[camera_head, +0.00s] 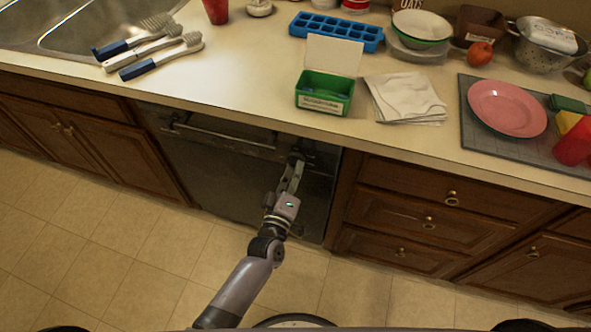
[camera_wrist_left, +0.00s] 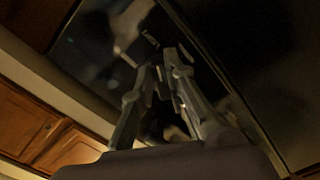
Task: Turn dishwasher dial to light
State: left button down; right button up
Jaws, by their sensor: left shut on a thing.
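The dishwasher (camera_head: 225,165) is a dark front under the counter, with a bar handle (camera_head: 220,135) along its upper left part. My left gripper (camera_head: 295,165) reaches up to the dishwasher's upper right corner and is shut on the dial (camera_head: 296,153), which is mostly hidden by the fingers. The dial's marks, including light, cannot be read. In the left wrist view, the two fingers (camera_wrist_left: 164,72) are close together in front of the dark, shiny panel (camera_wrist_left: 105,45). My right gripper is not in view.
Wooden drawers (camera_head: 425,215) stand right of the dishwasher and cabinets (camera_head: 90,140) left of it. The counter edge overhangs the panel. Above it are a green box (camera_head: 324,93), a napkin (camera_head: 405,97), brushes (camera_head: 150,45) and a pink plate (camera_head: 507,108). The tiled floor in front is clear.

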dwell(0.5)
pick_arm(q)
jog(key=c, duration=1.6)
grip_release()
jog(key=shift+s, duration=0.15)
jog(key=v, duration=1.2)
